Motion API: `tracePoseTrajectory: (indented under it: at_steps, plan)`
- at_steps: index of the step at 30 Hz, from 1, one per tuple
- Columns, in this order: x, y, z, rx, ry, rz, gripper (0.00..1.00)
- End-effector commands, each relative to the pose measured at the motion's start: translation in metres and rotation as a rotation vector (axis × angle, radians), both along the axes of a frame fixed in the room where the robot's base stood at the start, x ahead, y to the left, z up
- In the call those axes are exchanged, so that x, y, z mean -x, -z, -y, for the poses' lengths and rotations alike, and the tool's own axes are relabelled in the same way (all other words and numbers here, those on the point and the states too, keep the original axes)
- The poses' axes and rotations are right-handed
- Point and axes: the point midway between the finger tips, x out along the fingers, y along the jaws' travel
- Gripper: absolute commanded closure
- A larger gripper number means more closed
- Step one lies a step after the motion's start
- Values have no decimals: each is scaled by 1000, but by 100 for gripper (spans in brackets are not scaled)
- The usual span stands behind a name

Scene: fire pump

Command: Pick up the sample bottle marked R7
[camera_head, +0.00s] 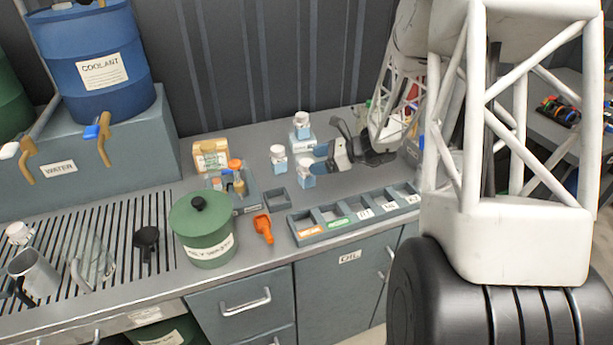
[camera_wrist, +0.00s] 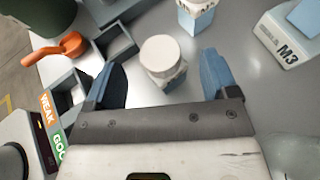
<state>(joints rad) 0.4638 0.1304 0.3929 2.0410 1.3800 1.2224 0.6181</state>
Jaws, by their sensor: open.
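Three small bottles with white caps and blue-and-white bodies stand on the grey bench. The front one (camera_head: 306,173) is closest to my gripper, one stands to its left (camera_head: 278,158), and one is farther back on a pale block (camera_head: 302,124). No R7 mark is readable on any of them. My gripper (camera_head: 330,153) is open beside the front bottle. In the wrist view, a white-capped bottle (camera_wrist: 163,60) stands upright in front of the gap between the blue fingertips (camera_wrist: 160,80), apart from both. Another bottle (camera_wrist: 196,16) is beyond it.
A divided tray (camera_head: 350,215) with labelled slots lies along the bench's front edge. An orange scoop (camera_head: 263,228), small empty tray (camera_head: 278,199) and green pot (camera_head: 203,230) are to the left. A block marked M3 (camera_wrist: 285,42) stands right in the wrist view.

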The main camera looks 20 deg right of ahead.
Motion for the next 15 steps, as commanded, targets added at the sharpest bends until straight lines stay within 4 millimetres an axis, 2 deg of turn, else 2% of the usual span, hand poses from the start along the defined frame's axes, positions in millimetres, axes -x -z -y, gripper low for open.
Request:
tracePoseTrajectory:
  at_steps: [7, 15]
  plan:
    - [-11, 9, -23, -1, -3, -1, 20]
    - [-17, 15, -34, 0, 0, -1, 20]
